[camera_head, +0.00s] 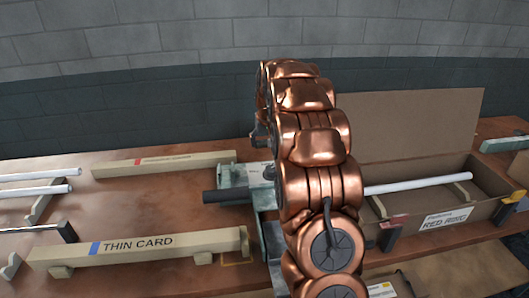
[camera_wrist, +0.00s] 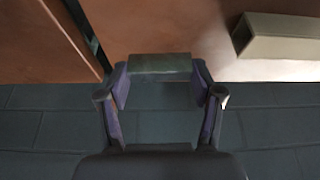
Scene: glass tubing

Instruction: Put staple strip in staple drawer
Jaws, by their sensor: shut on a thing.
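My gripper (camera_wrist: 160,72) is shut on a short grey-green bar (camera_wrist: 160,64), which spans the gap between its two fingertips in the wrist view. I cannot tell whether this bar is the staple strip. In the head view my copper arm hides most of the gripper and whatever it holds. A worn green metal fixture (camera_head: 240,174) with a dark cylinder (camera_head: 226,196) stands just left of my arm, partly hidden. I cannot make out a staple drawer in either view.
A beige rail marked THIN CARD (camera_head: 140,247) lies at front left. Another beige rail (camera_head: 163,163) lies behind it. White rods (camera_head: 35,190) are at far left. An open cardboard box (camera_head: 440,222) marked RED RING is at right, with a white rod (camera_head: 418,184) across it. A block wall (camera_head: 130,105) stands behind.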

